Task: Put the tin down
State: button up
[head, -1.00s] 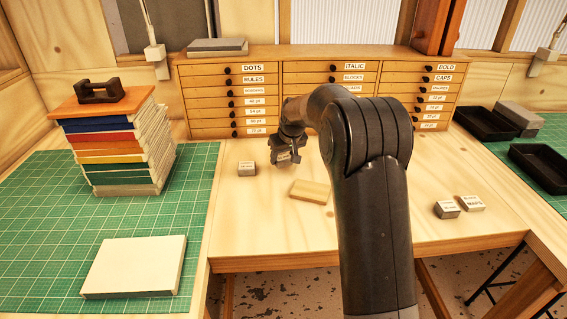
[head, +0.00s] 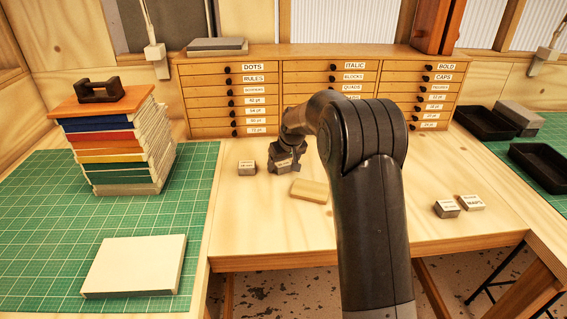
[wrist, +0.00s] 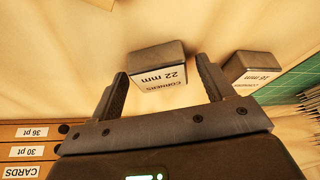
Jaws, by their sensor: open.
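The tin (wrist: 158,72), a small grey box with a white label reading "CORNERS 22 mm", sits between the fingertips of my gripper (wrist: 163,78) in the wrist view. A gap shows on each side between tin and finger, so my gripper is open around it. In the head view the tin (head: 280,168) is low at the bench top, directly under my gripper, which partly hides it. It appears to rest upright on the wood. A second, similar tin (head: 247,168) stands just to its left; in the wrist view this tin (wrist: 250,70) reads "16 mm".
A pale wooden block (head: 310,190) lies just right and in front of the tin. Two more tins (head: 446,209) (head: 471,202) are at the right. A drawer cabinet (head: 209,94) stands behind. A book stack (head: 112,150) is on the green mat (head: 40,220) at left.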

jog(key=shift+r, duration=0.15)
jog(key=s+d+r+m, duration=0.1)
jog(key=s+d+r, duration=0.1)
jog(key=s+r, duration=0.6)
jog(key=s+d+r, duration=0.2)
jog(key=s+r, duration=0.5)
jog(key=r, duration=0.2)
jog(key=s+d+f+m+h, duration=0.1)
jog(key=s+d, duration=0.1)
jog(key=s, duration=1.3)
jog(key=s+d+f+m+t, duration=0.1)
jog(key=s+d+m, duration=0.1)
jog(key=s, duration=1.4)
jog(key=shift+s+d+f+t+h, duration=0.2)
jog(key=shift+s+d+t+h, duration=0.1)
jog(key=shift+d+h, duration=0.1)
jog(key=shift+o, duration=0.6)
jog(key=shift+w, duration=0.1)
